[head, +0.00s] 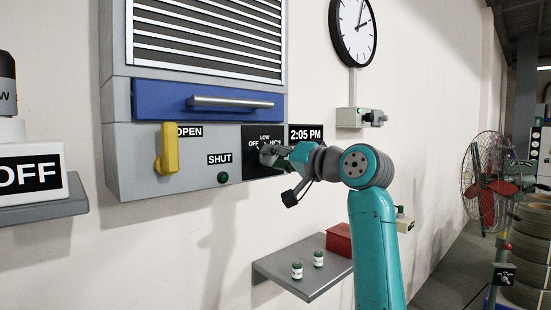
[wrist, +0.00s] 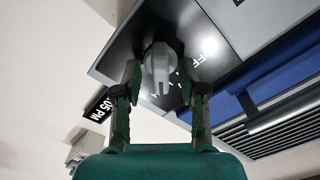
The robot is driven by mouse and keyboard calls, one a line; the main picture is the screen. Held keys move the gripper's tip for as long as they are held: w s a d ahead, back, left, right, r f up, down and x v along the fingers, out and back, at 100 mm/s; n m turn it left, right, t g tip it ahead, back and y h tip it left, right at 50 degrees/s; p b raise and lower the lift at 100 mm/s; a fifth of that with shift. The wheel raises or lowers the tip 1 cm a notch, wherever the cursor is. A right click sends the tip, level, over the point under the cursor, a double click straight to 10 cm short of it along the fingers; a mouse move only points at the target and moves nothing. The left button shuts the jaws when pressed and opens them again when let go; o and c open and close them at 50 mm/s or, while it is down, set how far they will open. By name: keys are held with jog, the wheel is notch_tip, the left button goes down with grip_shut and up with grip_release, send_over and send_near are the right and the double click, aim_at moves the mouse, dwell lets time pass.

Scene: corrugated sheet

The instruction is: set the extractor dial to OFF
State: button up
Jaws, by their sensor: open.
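The extractor dial (wrist: 159,64) is a grey knob on a black plate (head: 252,136) marked OFF, LOW and HIGH, at the lower right of the grey extractor unit. My gripper (head: 268,154) is at the plate in the head view and hides most of the dial there. In the wrist view my gripper (wrist: 160,78) is open, with one finger on each side of the knob; I cannot tell if either finger touches it. The OFF label shows right of the knob in the wrist view. The labels there are partly hidden, and I cannot tell which one the dial points to.
A yellow lever (head: 168,150) by OPEN and a green button (head: 223,178) below SHUT are left of the dial. A blue drawer front with a bar handle (head: 232,102) is above. A shelf (head: 318,279) with two small jars and a red box is below.

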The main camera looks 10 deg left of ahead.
jog(key=shift+w+a, duration=0.1)
jog(key=shift+a, duration=0.1)
grip_shut()
dwell(0.3)
jog(key=n, duration=0.4)
jog(key=shift+n, duration=0.3)
jog(key=n, duration=0.4)
jog(key=shift+n, duration=0.3)
jog(key=n, duration=0.4)
jog(key=shift+n, duration=2.4)
